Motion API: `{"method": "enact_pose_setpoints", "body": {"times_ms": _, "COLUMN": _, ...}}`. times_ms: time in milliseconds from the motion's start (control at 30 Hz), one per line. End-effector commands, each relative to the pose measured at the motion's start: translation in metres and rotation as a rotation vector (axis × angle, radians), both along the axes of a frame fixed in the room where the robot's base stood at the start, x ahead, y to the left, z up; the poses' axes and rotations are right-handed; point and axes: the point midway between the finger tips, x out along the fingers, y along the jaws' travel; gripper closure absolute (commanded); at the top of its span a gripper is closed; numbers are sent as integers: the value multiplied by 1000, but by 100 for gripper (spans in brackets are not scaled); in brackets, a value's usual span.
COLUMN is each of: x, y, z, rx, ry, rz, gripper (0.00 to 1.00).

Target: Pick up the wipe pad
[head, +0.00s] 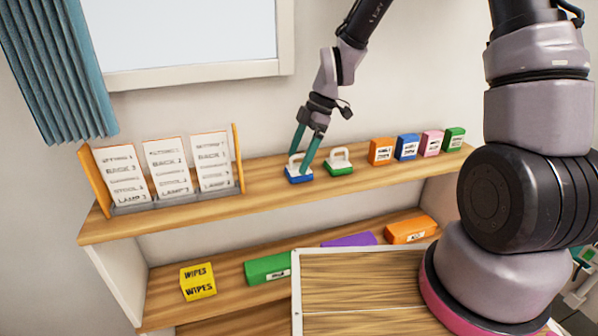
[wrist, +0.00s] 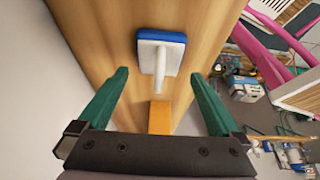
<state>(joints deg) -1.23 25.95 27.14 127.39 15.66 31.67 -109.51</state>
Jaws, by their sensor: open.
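Two pads with white handles sit on the upper wooden shelf: a blue-based pad (head: 299,178) and, just right of it, a green-based pad (head: 340,168). I cannot tell from the pictures which one the task calls the wipe pad. My gripper (head: 299,164) is open, with its green fingers at the blue pad's handle in the head view. In the wrist view, the blue pad (wrist: 161,52) shows ahead between the open fingers of my gripper (wrist: 160,78), its white handle towards me. Both fingers appear apart from it.
A rack with white cards (head: 172,169) stands left on the shelf. Small orange (head: 382,151), blue (head: 407,147), pink (head: 432,143) and green boxes (head: 454,139) stand right.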

Motion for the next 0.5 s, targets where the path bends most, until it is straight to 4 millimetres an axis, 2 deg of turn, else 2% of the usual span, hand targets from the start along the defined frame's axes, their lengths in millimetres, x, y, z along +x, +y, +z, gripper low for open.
{"method": "enact_pose_setpoints", "body": {"times_ms": 100, "x": -1, "y": 8, "z": -18, "rx": 0, "ry": 4, "rz": 3, "gripper": 0}}
{"method": "enact_pose_setpoints", "body": {"times_ms": 200, "x": -2, "y": 12, "z": -28, "rx": 0, "ry": 3, "rz": 2, "gripper": 0}}
{"method": "enact_pose_setpoints", "body": {"times_ms": 500, "x": -2, "y": 14, "z": -32, "rx": 0, "ry": 0, "rz": 1, "gripper": 0}}
